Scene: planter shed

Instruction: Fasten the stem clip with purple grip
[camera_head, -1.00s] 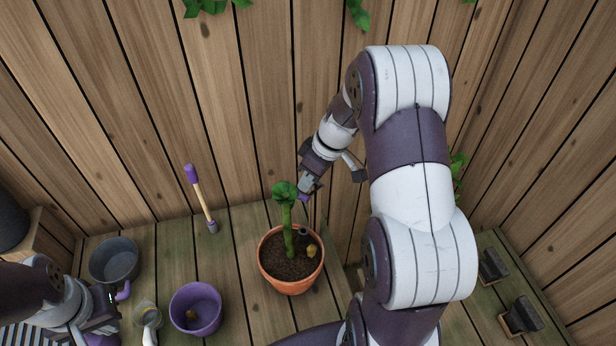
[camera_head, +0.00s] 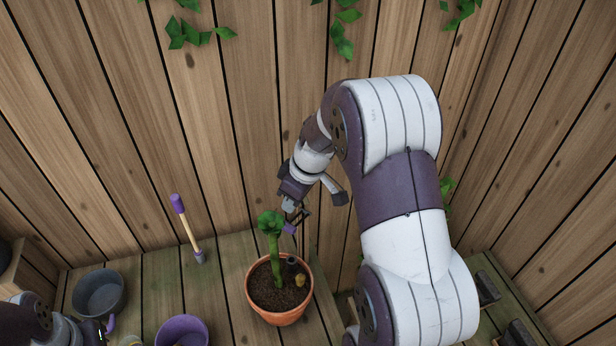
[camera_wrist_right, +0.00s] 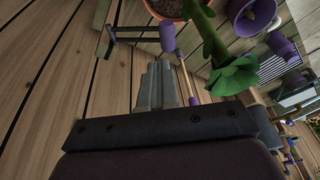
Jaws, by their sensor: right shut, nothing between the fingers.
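The green stem (camera_head: 275,255) stands upright in a terracotta pot (camera_head: 279,318) of soil, with a leafy top. A small purple grip (camera_head: 289,228) shows beside the stem, right of its top. In the right wrist view, the purple grip (camera_wrist_right: 167,36) has thin dark bars (camera_wrist_right: 132,40) at its left and lies beside the stem (camera_wrist_right: 207,38). My right gripper (camera_head: 289,209) is above and right of the stem top. Its fingers (camera_wrist_right: 157,72) are shut and empty, pointing towards the purple grip. I cannot tell whether the clip encircles the stem. My left gripper is mostly cut off at lower left.
A purple-handled tool (camera_head: 187,228) leans on the back wall. A grey pot (camera_head: 99,294) and a purple pot (camera_head: 181,330) stand left of the planter. Dark blocks (camera_head: 488,289) lie at right. Bare bench (camera_head: 225,262) shows between tool and planter.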

